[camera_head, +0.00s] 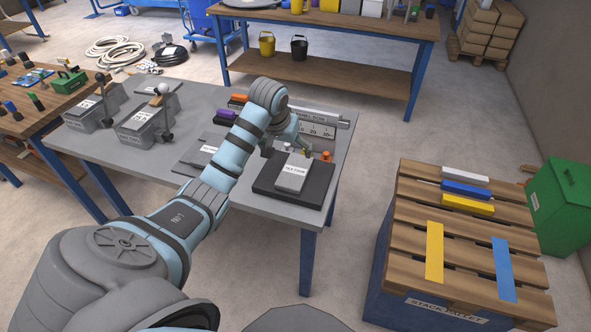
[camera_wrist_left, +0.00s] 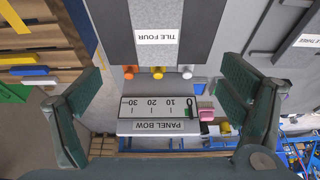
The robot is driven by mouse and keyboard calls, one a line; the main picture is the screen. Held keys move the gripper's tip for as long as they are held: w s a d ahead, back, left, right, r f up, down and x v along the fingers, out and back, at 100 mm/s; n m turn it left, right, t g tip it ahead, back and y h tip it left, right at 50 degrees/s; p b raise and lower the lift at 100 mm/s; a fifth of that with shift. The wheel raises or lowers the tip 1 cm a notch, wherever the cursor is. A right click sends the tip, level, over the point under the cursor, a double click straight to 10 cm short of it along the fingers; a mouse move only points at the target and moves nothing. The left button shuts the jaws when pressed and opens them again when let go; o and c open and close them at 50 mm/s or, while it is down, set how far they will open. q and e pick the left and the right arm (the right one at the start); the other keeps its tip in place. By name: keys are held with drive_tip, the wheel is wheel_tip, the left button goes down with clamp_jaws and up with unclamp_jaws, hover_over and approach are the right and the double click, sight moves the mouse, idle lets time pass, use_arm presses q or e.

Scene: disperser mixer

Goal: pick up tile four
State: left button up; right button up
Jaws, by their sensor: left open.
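Tile four (camera_head: 291,176) is a grey slab with a white label, lying on a dark square base (camera_head: 262,186) at the right end of the grey bench. In the left wrist view, tile four (camera_wrist_left: 156,57) is at the top centre, its label upside down. My left gripper (camera_head: 283,141) is near the tile's far edge in the head view, partly hidden by its own wrist. In the left wrist view, the left gripper (camera_wrist_left: 163,86) is open and empty, its fingers wide apart on either side of the tile's width. My right gripper is not in view.
Orange (camera_head: 326,156), yellow and white knobs stand just beyond the tile, before the panel bow gauge (camera_head: 318,131). Another labelled tile (camera_head: 203,156) lies to the left, partly behind my arm. A wooden pallet (camera_head: 463,256) with coloured bars stands right of the bench.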

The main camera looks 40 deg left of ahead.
sight(295, 170)
use_arm(q)
drive_tip(key=b+x, duration=0.1)
drive_tip(key=x, duration=0.3)
drive_tip(key=b+x, duration=0.1)
drive_tip(key=x, duration=0.4)
drive_tip(key=b+x, duration=0.1)
drive_tip(key=x, duration=0.3)
drive_tip(key=shift+w+d+f+b, duration=0.1)
drive_tip(key=shift+d+f+b, duration=0.25)
drive_tip(key=shift+f, duration=0.1)
drive_tip(key=shift+r, duration=0.1)
drive_tip(key=c, duration=1.5)
drive_tip(key=shift+c, duration=1.1)
drive_tip(key=shift+w+r, duration=0.1)
drive_tip(key=shift+r, duration=0.05)
